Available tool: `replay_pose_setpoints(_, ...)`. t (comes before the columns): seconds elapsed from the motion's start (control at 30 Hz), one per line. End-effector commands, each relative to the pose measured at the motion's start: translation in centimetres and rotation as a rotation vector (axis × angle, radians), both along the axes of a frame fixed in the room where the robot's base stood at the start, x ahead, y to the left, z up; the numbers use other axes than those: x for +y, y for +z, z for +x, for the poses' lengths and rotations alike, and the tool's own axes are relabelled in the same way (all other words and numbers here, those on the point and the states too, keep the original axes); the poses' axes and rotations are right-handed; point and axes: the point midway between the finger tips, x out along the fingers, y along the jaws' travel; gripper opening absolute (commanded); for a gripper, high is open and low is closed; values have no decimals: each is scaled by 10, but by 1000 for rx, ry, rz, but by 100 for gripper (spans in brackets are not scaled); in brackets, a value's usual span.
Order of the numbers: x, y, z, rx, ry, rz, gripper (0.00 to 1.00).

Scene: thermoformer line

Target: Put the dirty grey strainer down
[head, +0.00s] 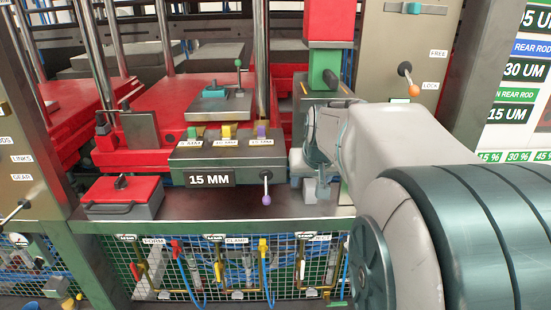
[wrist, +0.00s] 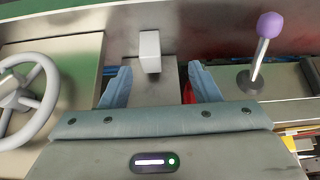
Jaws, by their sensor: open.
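My gripper (wrist: 160,69) is open, with its two blue-grey fingers apart. Nothing is clamped between them. A small light-grey block (wrist: 150,50) stands just beyond the fingertips, between their lines; I cannot tell whether it is the strainer or a fixed part. In the head view a pale grey block (head: 310,190) shows under the end of my arm, at the right end of the bench. My fingers are largely hidden there by my own wrist. No dirty grey strainer can be made out for certain in either view.
A purple-knobbed lever (wrist: 258,55) rises right of my fingers; a grey handwheel (wrist: 25,100) is at left. In the head view, a grey 15 MM box (head: 225,160) and a red-lidded box (head: 122,196) stand on the bench. Some bare bench (head: 205,205) lies between them in front.

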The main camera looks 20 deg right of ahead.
Motion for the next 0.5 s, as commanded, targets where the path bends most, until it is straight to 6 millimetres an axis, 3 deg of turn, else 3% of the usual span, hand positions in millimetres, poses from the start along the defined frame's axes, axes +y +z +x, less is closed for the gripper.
replay_pose_setpoints(0.07,-9,20,7,-18,-13,-4,56)
replay_pose_setpoints(0.2,-16,26,14,-36,-21,-8,56)
replay_pose_setpoints(0.5,-25,-22,41,-33,-22,-7,56)
